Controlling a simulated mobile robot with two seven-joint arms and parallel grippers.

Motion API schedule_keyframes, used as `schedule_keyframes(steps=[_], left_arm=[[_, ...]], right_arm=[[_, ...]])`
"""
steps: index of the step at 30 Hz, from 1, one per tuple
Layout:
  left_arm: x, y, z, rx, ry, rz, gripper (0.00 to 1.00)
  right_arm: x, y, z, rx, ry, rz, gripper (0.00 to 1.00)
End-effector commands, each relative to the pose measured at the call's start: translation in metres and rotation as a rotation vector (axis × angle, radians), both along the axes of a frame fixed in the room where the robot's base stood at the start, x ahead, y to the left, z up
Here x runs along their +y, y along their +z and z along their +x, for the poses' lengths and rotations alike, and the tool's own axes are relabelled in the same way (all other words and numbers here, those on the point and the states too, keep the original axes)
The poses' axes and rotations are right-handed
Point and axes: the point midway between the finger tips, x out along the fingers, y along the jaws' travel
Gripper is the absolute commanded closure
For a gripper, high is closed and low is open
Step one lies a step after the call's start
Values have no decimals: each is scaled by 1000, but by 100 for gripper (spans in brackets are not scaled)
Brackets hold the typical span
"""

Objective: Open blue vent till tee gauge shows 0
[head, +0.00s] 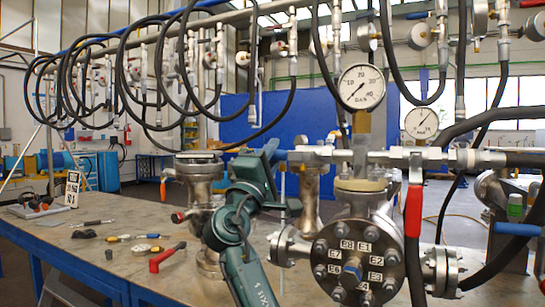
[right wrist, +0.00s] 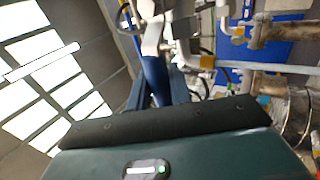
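The tee gauge (head: 361,87) is a round white dial above the pipe tee, over the flanged vessel (head: 358,250). Its needle is too small to read with certainty. My right gripper (head: 273,153) is at the left end of the tee's pipe, beside a small valve (head: 312,153). In the right wrist view a blue lever (right wrist: 153,80), the vent handle by its looks, stands just beyond the dark gripper base (right wrist: 165,125) and lies between or beside the fingers. Whether the fingers touch it is hidden. My left gripper is not in view.
A red lever (head: 413,210) hangs down right of the tee. Another blue lever (head: 515,229) is at the far right. A second gauge (head: 421,123) stands behind. Black hoses loop overhead. Hand tools, including a red-handled one (head: 167,257), lie on the bench (head: 120,220).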

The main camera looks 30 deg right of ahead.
Motion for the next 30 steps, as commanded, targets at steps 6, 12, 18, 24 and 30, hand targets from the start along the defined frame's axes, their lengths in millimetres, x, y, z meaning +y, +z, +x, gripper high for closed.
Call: schedule_keyframes(steps=[6, 12, 18, 24, 30], left_arm=[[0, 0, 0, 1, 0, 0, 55], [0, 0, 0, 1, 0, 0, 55], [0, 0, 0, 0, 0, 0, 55], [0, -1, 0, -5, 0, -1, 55], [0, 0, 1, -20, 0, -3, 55]], right_arm=[[-1, 2, -1, -4, 0, -1, 62], [0, 1, 0, -2, -1, -1, 59], [6, -4, -4, -1, 2, -2, 59], [31, -26, -23, 0, 4, 0, 59], [61, -51, -46, 0, 2, -1, 59]])
